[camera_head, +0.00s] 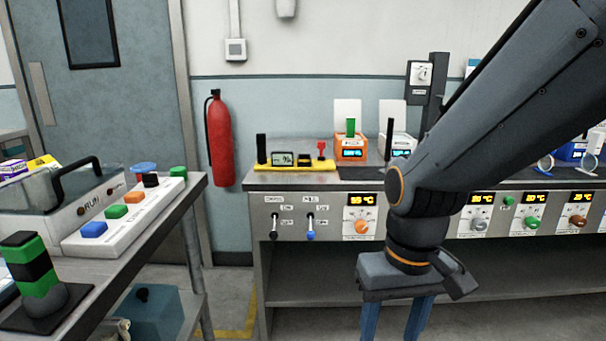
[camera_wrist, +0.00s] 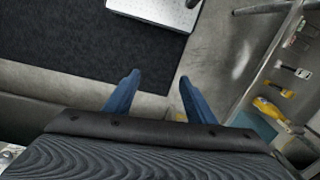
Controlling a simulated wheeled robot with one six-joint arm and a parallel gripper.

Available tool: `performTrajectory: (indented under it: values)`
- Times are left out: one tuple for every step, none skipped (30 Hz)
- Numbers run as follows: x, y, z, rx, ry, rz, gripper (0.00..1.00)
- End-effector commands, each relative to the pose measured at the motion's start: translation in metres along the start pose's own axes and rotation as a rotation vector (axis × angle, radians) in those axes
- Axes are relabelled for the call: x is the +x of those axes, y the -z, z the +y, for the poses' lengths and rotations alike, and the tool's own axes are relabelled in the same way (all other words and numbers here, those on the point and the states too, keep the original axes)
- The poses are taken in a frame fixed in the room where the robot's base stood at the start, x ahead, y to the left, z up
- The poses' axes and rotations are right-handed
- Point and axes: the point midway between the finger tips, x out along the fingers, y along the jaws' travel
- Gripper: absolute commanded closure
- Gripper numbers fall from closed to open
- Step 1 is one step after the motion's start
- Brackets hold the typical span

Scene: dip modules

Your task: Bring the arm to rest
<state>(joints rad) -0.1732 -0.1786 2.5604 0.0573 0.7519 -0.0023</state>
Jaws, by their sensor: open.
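My arm reaches down from the upper right in the head view, in front of the bench. My gripper (camera_head: 396,318) points downward with two blue fingers spread apart and nothing between them. The fingertips run to the lower edge of the head view. In the wrist view my gripper (camera_wrist: 158,80) shows both blue fingers apart and empty, above the floor and a dark mat (camera_wrist: 80,45).
A grey bench (camera_head: 310,186) with modules, dials and displays stands behind my arm. A side table (camera_head: 150,229) with a button panel (camera_head: 125,215) and a green-black knob (camera_head: 33,265) is at left. A red extinguisher (camera_head: 219,138) hangs on the wall. Floor between them is open.

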Motion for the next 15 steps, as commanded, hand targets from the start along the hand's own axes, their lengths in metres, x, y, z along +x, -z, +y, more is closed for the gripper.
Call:
performTrajectory:
  values:
    - [-0.008, -0.001, 0.003, 0.01, -0.002, -0.001, 0.5]
    - [-0.009, -0.002, 0.005, 0.015, -0.003, -0.002, 0.5]
    - [-0.013, -0.002, 0.008, 0.024, -0.006, -0.003, 0.5]
    - [-0.016, -0.002, 0.01, 0.031, -0.007, -0.003, 0.5]
    - [-0.018, -0.002, 0.012, 0.036, -0.009, -0.002, 0.5]
    - [-0.023, -0.004, 0.016, 0.047, -0.012, -0.004, 0.5]
    - [-0.026, -0.004, 0.019, 0.055, -0.014, -0.004, 0.5]
    - [-0.03, -0.005, 0.022, 0.064, -0.016, -0.004, 0.5]
    - [-0.035, -0.006, 0.027, 0.075, -0.019, -0.005, 0.5]
    - [-0.039, -0.007, 0.03, 0.084, -0.022, -0.005, 0.5]
    - [-0.042, -0.007, 0.033, 0.092, -0.024, -0.005, 0.5]
    - [-0.045, -0.009, 0.037, 0.103, -0.026, -0.006, 0.5]
    - [-0.048, -0.009, 0.04, 0.11, -0.027, -0.006, 0.5]
    - [-0.05, -0.01, 0.043, 0.116, -0.029, -0.005, 0.5]
    - [-0.052, -0.011, 0.045, 0.124, -0.03, -0.006, 0.5]
